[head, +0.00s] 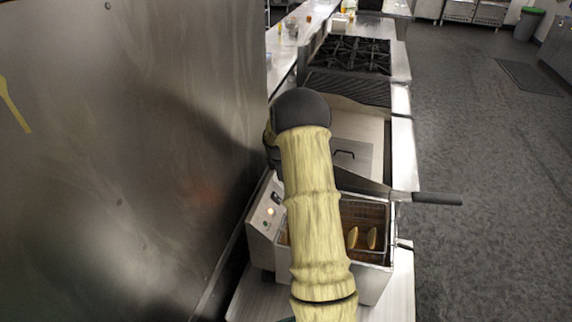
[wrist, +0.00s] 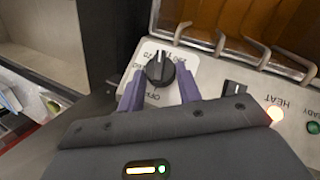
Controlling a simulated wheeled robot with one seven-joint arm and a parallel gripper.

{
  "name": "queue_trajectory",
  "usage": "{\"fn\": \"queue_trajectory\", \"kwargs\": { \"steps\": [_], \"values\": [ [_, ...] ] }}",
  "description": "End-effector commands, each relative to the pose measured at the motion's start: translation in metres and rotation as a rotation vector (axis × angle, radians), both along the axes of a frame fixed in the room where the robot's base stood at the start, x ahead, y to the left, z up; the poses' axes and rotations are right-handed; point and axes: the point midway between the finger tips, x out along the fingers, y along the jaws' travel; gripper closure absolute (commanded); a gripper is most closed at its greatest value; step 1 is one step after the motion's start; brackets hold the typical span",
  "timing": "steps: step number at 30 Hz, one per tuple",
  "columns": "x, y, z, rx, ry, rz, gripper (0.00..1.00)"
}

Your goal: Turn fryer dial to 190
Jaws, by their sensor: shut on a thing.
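The black fryer dial (wrist: 160,71) sits on a white scale plate with printed numbers, upside down in the wrist view. Its ridge stands nearly vertical in the picture; I cannot read for sure which number it marks. My gripper (wrist: 161,83) has one purple finger on each side of the dial and is shut on it. In the head view the fryer (head: 375,283) stands below my arm, its control panel (head: 262,212) to the left. My arm hides the dial and fingers there.
A glowing HEAT lamp (wrist: 275,113) and a green READY lamp (wrist: 313,127) are right of a black switch (wrist: 235,88). A fryer basket (head: 380,216) holds food pieces; its handle (head: 437,199) sticks out right. A steel wall (head: 130,150) stands close left.

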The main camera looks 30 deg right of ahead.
Motion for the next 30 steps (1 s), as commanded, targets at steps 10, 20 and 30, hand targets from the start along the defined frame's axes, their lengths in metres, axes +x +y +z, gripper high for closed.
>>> {"fn": "queue_trajectory", "kwargs": {
  "steps": [10,20,30],
  "values": [
    [0.003,-0.003,0.004,0.119,0.108,-0.153,0.88],
    [0.008,-0.007,-0.001,0.258,0.230,-0.332,0.88],
    [0.011,-0.010,-0.003,0.366,0.327,-0.472,0.88]
  ]
}}
